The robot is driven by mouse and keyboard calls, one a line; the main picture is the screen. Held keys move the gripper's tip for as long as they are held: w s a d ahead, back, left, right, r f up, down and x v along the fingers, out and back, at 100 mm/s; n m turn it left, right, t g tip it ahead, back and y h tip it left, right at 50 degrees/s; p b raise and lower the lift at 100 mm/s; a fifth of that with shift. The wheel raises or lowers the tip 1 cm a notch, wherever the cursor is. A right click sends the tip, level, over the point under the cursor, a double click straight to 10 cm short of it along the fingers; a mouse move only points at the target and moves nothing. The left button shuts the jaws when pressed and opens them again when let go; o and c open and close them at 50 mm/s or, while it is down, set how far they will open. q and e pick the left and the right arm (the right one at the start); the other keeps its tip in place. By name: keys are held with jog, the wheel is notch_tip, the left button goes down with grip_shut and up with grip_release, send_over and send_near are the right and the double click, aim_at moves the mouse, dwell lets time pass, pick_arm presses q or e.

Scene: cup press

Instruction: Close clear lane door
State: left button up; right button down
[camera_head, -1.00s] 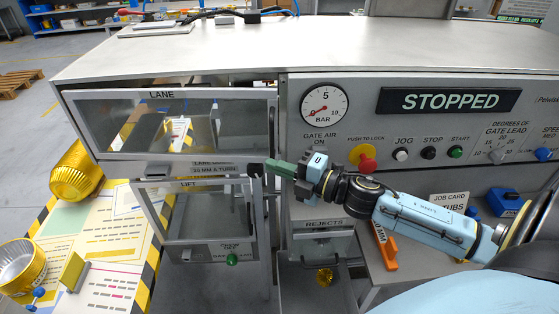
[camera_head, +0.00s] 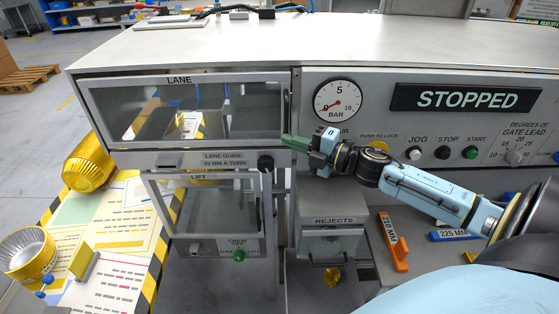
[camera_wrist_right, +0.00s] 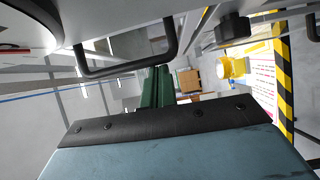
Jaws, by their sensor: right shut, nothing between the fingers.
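The clear lane door (camera_head: 130,119) is a see-through panel in a grey metal frame under the LANE label, at the left of the machine front in the head view. Its frame looks about flush with the cabinet; any small gap is too fine to tell. My right gripper (camera_head: 286,140) has green fingers, shut and empty, at the lower right corner of the door. I cannot tell whether they touch it. In the right wrist view the green fingers (camera_wrist_right: 155,88) point away, beside a dark bar handle (camera_wrist_right: 130,62). My left gripper is out of view.
Below the door are the lane guide knob (camera_head: 265,163) and the clear LIFT panel (camera_head: 205,212). The rejects bin (camera_head: 332,243) is below my right gripper. A gauge (camera_head: 338,98) and the STOPPED display (camera_head: 465,98) are to the right. A striped table (camera_head: 152,270) stands left.

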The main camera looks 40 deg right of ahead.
jog(key=shift+w+d+r+h, duration=0.3)
jog(key=shift+d+r, duration=0.05)
jog(key=shift+d, duration=0.25)
jog(key=shift+r, duration=0.1)
jog(key=s+p, duration=0.1)
jog(key=s, duration=1.1)
jog(key=shift+d+f, duration=0.35)
jog(key=shift+f, duration=0.05)
